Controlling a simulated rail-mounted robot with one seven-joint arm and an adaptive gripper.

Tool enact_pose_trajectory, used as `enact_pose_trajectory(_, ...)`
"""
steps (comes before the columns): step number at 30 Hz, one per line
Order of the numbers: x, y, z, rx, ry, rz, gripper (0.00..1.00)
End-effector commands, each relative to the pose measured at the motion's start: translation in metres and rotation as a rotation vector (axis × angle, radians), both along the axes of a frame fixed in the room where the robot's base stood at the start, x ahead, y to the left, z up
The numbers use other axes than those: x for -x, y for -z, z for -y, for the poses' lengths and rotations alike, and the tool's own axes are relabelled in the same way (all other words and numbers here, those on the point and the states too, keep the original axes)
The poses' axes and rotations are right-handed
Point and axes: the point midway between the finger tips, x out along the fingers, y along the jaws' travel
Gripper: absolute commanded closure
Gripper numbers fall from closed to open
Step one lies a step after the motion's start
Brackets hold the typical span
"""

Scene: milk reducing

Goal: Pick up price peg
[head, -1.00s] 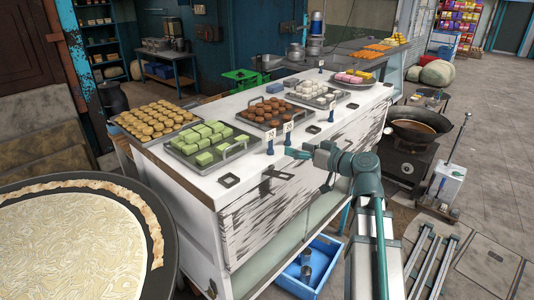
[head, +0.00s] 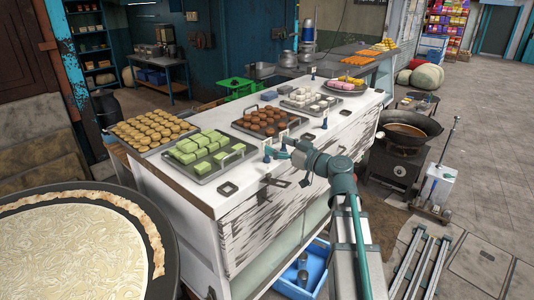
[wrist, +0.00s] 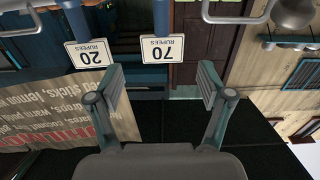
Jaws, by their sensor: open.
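Two price pegs with blue stems and white rupee cards stand at the counter's front edge in the head view, a left one (head: 267,154) and a right one (head: 283,146). In the wrist view their cards hang from the top, one marked 20 (wrist: 88,53) and one marked 70 (wrist: 162,49). My gripper (wrist: 161,86) is open and empty. The 70 card lies ahead of the gap between my fingers, and the 20 card is outside the left finger. In the head view my gripper (head: 287,151) is close to the right peg, partly hidden by my arm.
Trays of green sweets (head: 203,175), brown balls (head: 290,124) and round biscuits (head: 172,148) stand on the white counter (head: 195,190). Another price peg (head: 324,121) stands farther along the edge. A blue crate (head: 318,276) is below, and a black wok (head: 405,132) stands to the right.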

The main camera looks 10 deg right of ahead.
Motion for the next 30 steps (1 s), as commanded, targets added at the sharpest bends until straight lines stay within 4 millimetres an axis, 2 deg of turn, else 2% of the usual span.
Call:
enact_pose_trajectory(11,-0.035,0.001,-0.029,0.0,-0.001,-0.001,0.21)
enact_pose_trajectory(19,-0.037,0.004,-0.031,0.0,0.001,0.0,0.21)
enact_pose_trajectory(20,-0.037,0.004,-0.031,0.0,0.001,0.0,0.24)
enact_pose_trajectory(30,-0.036,0.003,-0.031,0.0,0.0,0.0,0.81)
